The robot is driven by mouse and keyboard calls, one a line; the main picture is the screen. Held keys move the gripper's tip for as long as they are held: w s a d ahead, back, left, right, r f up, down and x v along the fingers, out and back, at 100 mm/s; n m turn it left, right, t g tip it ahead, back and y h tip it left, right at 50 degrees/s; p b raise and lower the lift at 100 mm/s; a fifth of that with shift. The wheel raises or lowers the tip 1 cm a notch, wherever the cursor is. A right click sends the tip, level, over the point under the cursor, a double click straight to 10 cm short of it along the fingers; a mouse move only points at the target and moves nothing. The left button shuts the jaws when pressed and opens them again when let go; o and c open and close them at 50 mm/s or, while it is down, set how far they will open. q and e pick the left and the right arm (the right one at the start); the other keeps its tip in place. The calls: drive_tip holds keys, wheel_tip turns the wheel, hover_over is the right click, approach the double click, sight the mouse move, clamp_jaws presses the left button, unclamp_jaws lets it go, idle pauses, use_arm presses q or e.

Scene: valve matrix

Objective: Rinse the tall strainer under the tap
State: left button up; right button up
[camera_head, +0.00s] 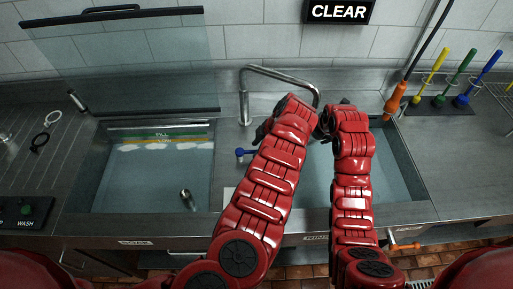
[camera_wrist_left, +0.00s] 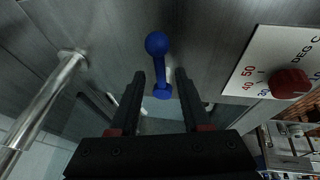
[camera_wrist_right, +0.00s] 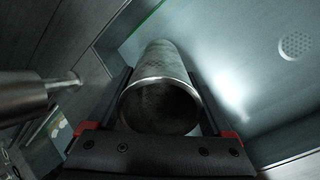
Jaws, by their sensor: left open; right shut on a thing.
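The tall strainer (camera_wrist_right: 160,95), a grey metal cylinder with an open round mouth, is between the fingers of my right gripper (camera_wrist_right: 165,95), which is shut on it. In the head view my right arm hides the strainer. The curved metal tap (camera_head: 280,74) rises behind the right basin, and my grippers are close to its spout. A blue lever with a ball end (camera_head: 243,152) is at the left of the right basin. In the left wrist view the lever (camera_wrist_left: 160,62) stands ahead of and between the fingers of my open left gripper (camera_wrist_left: 162,100). I cannot tell whether they touch.
The left basin (camera_head: 150,205) has a small metal cylinder (camera_head: 188,199) in it and a raised glass panel (camera_head: 125,60) behind. A red temperature dial (camera_wrist_left: 290,83) is beside the lever. An orange-handled sprayer (camera_head: 395,101) hangs at right, near coloured brushes (camera_head: 462,80).

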use_arm(q)
drive_tip(key=shift+a+f, duration=0.15)
drive_tip(key=shift+f, duration=0.2)
clamp_jaws()
idle(1.2)
